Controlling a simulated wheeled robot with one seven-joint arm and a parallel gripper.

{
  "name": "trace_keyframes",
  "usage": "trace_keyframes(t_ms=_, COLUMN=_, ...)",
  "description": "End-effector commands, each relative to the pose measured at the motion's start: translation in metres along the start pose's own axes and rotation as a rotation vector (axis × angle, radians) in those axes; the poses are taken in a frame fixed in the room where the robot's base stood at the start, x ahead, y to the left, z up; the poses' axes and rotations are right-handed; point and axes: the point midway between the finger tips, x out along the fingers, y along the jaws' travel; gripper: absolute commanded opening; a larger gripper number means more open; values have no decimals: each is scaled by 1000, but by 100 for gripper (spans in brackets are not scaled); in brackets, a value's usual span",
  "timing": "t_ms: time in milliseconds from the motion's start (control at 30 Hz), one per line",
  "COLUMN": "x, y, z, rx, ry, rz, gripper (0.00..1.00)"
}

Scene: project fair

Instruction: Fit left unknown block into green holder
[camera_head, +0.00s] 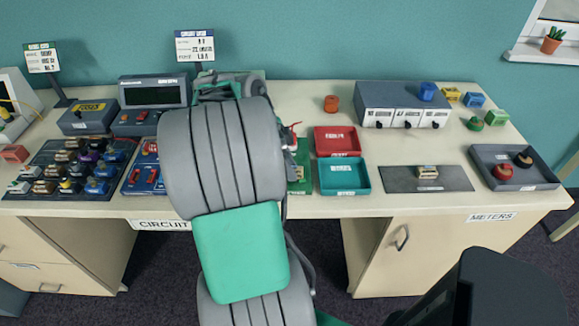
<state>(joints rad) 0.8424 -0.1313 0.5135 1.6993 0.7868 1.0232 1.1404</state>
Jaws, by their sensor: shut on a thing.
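My own arm rises through the middle of the view and covers the centre of the desk. My gripper is hidden behind it, so its jaws and anything between them do not show. A green board or holder (300,180) shows in part at the arm's right edge, beside the teal tray. I cannot tell whether it is the green holder. No block can be made out for sure as the left unknown block. Several small blocks sit in the dark sorting tray (43,161) at the left.
A red tray (337,153) and a teal tray (344,191) stand right of the arm. A grey mat (392,186) bears a small beige block (428,172). A grey drawer unit (374,95) and a dark tray (540,175) are farther right. A meter (153,94) stands back left.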

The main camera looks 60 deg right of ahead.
Motion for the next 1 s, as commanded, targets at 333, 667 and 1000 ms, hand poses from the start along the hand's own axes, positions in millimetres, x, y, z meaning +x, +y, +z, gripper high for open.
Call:
trace_keyframes(t_ms=333, x=0, y=0, z=0, rx=0, ry=0, rz=0, gripper=52)
trace_keyframes(t_ms=667, x=0, y=0, z=0, rx=0, ry=0, rz=0, gripper=64)
trace_keyframes(t_ms=1000, x=0, y=0, z=0, rx=0, ry=0, rz=0, gripper=74)
